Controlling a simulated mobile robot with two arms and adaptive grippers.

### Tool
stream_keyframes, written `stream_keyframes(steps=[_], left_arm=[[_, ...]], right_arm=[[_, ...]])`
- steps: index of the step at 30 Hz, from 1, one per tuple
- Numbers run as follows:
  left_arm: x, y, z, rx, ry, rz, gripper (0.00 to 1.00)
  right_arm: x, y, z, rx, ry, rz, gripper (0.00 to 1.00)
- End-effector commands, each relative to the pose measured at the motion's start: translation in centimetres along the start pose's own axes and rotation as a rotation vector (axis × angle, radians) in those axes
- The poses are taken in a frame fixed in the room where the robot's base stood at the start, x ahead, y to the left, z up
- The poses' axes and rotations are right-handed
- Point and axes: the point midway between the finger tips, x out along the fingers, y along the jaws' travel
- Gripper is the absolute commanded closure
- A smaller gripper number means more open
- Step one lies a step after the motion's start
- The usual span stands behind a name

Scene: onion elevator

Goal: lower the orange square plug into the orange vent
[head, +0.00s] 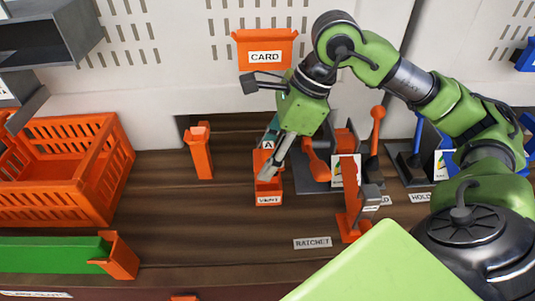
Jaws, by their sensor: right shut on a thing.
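The orange vent (268,200) is a small open-topped orange box with a VENT label on its front, standing on the dark wooden worktop. My right gripper (267,174) points down from the upper right, with its fingertips at the vent's top opening. It is shut on the orange square plug, which is mostly hidden by the fingers and the vent walls. I cannot tell how deep the plug sits or whether it touches the vent. My left gripper is not in view.
An orange post (201,155) stands left of the vent. An orange tool (351,205) and a dark stand (312,177) are close on the right. An orange crate (62,170) is at far left. Worktop in front of the vent is clear up to the RATCHET label (312,243).

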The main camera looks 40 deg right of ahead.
Motion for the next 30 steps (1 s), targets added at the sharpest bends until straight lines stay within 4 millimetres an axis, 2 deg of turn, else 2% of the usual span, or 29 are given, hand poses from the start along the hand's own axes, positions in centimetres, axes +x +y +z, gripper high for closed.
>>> stream_keyframes(steps=[30], left_arm=[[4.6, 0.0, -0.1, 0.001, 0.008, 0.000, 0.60]], right_arm=[[4.8, 0.0, -2.0, 0.000, -0.001, 0.000, 0.81]])
